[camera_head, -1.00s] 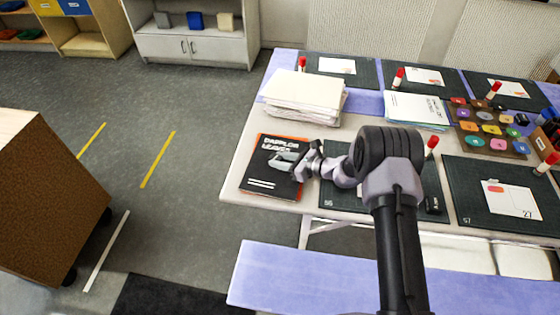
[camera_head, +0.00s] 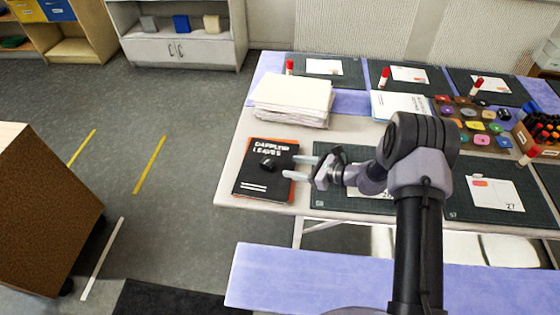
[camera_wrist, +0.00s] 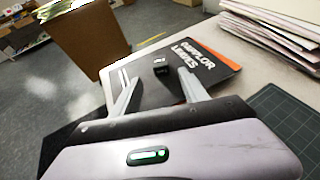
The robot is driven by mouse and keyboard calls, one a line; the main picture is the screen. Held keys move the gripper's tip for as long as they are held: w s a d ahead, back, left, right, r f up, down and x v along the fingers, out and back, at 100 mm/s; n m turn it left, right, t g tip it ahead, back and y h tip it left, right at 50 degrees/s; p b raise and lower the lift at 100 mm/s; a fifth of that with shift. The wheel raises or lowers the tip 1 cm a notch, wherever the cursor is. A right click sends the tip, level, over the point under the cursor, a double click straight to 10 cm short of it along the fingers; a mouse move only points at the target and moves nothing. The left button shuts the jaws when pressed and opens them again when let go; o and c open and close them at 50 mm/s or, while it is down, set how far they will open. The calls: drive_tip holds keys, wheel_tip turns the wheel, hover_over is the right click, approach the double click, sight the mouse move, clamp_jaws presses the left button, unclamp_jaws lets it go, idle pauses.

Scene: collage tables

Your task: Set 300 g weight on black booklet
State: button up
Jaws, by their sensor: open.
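The black booklet (camera_head: 266,180), with an orange spine edge and white title text, lies flat near the table's left front corner. A small black weight (camera_head: 269,163) stands on the booklet's cover, a little below the title. My gripper (camera_head: 290,167) is open and empty, at the booklet's right side, with its fingers pointing left toward the weight. In the wrist view the weight (camera_wrist: 160,66) stands on the booklet (camera_wrist: 203,67), beyond and between the spread fingertips and apart from them. The mark on the weight is too small to read.
A stack of paper (camera_head: 292,98) stands behind the booklet. Dark green cutting mats (camera_head: 340,200) with cards and red-capped glue sticks cover much of the table. A tray of colored pieces (camera_head: 478,123) is at the right. A lilac bench (camera_head: 390,280) runs along the front.

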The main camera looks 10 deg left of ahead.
drive_tip(key=shift+v, duration=0.9)
drive_tip(key=s+r+n+g+h, duration=0.1)
drive_tip(key=s+r+n, duration=0.2)
drive_tip(key=r, duration=0.4)
drive_tip(key=s+d+r+n+g+h, duration=0.1)
drive_tip(key=s+r+n, duration=0.25)
drive_tip(key=r, duration=0.35)
drive_tip(key=s+r+n+g+h, duration=0.15)
drive_tip(key=s+r, duration=0.25)
drive_tip(key=r, duration=0.4)
drive_tip(key=s+d+r+n+t+h+b, duration=0.1)
drive_tip(key=s+d+r+n+t+h, duration=0.1)
drive_tip(key=s+d, duration=0.4)
drive_tip(key=s+d+r+n+t+h+b, duration=0.1)
drive_tip(key=s+d+r+n+t+h, duration=0.2)
drive_tip(key=s, duration=1.1)
drive_tip(key=d+r+n+h, duration=0.2)
drive_tip(key=d+n, duration=0.2)
drive_tip(key=shift+s, duration=0.4)
